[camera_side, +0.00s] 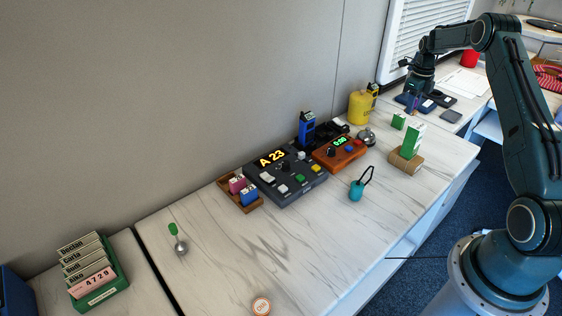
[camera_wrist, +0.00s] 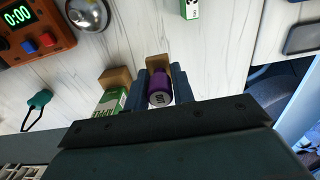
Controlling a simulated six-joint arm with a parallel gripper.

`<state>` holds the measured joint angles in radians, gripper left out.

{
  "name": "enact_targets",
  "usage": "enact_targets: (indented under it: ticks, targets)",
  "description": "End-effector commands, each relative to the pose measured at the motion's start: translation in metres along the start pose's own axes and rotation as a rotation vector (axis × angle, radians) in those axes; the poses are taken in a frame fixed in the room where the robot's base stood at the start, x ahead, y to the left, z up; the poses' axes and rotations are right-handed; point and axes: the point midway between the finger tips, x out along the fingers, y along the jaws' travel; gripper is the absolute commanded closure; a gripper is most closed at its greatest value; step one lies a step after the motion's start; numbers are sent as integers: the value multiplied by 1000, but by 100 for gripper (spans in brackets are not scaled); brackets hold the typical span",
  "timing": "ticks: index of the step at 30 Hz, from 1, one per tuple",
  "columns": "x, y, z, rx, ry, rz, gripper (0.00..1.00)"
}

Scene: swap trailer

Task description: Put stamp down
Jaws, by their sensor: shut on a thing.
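My gripper (camera_side: 413,94) is at the far right end of the white worktop. In the wrist view its two blue-grey fingers (camera_wrist: 159,88) are shut on the purple stamp (camera_wrist: 159,87), whose pale end cap carries dark print. A brown block (camera_wrist: 158,61) shows just beyond the stamp; I cannot tell whether it is part of it. In the side view the stamp (camera_side: 413,104) is a small purple patch under my gripper, above or beside a dark blue pad (camera_side: 426,105). The gap beneath the stamp is hard to judge.
A tan block (camera_side: 405,160) holds a green-white carton (camera_side: 412,139). A small green box (camera_side: 398,121), a bell (camera_side: 366,137) and a yellow canister (camera_side: 360,106) stand nearby. A grey square (camera_side: 451,116) lies to the right. The worktop's front right is clear.

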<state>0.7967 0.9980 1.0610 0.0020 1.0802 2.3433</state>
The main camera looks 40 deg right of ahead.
Motion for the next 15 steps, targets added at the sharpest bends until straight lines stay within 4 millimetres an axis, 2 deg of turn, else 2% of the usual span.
enact_targets:
  ticks: [1, 7, 12, 15]
  targets:
    - [12, 0, 0, 0, 3, 3, 98]
    - [47, 0, 0, 0, 1, 1, 98]
    - [65, 0, 0, 0, 0, 0, 98]
    - [68, 0, 0, 0, 0, 0, 98]
